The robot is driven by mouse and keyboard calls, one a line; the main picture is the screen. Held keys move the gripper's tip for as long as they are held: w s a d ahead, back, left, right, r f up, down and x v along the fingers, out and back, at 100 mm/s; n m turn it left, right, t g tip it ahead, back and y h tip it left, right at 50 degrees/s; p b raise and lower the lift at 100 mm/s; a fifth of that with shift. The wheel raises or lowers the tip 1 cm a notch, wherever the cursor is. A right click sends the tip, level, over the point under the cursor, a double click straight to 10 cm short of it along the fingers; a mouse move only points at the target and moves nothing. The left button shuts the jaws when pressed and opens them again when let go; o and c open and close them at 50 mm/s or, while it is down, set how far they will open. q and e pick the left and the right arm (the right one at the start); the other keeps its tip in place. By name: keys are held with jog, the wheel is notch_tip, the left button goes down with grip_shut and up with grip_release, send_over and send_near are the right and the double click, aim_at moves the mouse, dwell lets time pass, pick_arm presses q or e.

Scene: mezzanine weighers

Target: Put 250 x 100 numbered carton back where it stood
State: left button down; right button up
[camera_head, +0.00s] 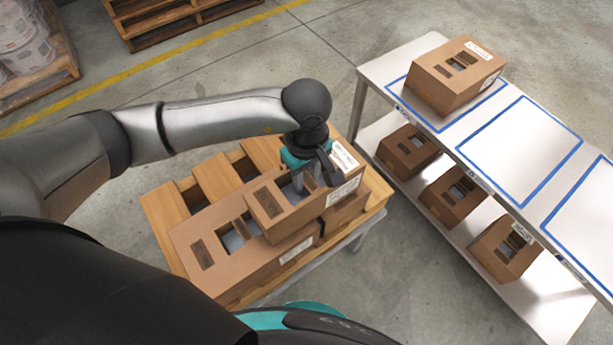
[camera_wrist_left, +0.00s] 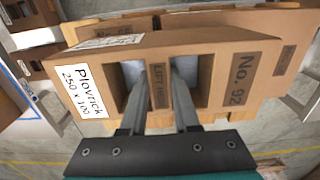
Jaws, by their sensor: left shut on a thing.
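The 250 x 100 numbered carton (camera_head: 297,224) is brown, with slots in its top and a white label on one end. In the left wrist view the carton (camera_wrist_left: 217,52) shows "Plovrick 250 x 100" on the label and "No. 92" on a dark strip. My left gripper (camera_head: 311,182) has a finger in each of two slots and is shut on the strip between them; the gripper (camera_wrist_left: 158,78) shows this in the wrist view. The carton is over other cartons on the pallet stand; I cannot tell whether it touches them. My right gripper is out of view.
A longer brown carton (camera_head: 250,262) lies on the wooden pallet (camera_head: 218,177). At right, a white table (camera_head: 487,122) has blue outlines; a carton (camera_head: 452,82) sits in the far one, and two nearer outlines are empty. Cartons (camera_head: 452,200) stand on its lower shelf.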

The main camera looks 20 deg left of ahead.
pick_arm(q)
jog(key=shift+f, duration=0.1)
jog(key=c, duration=0.6)
grip_release()
jog(key=shift+o, duration=0.2)
notch_tip(320, 180, up, 15)
jog(key=p, duration=0.2)
jog(key=shift+r, duration=0.2)
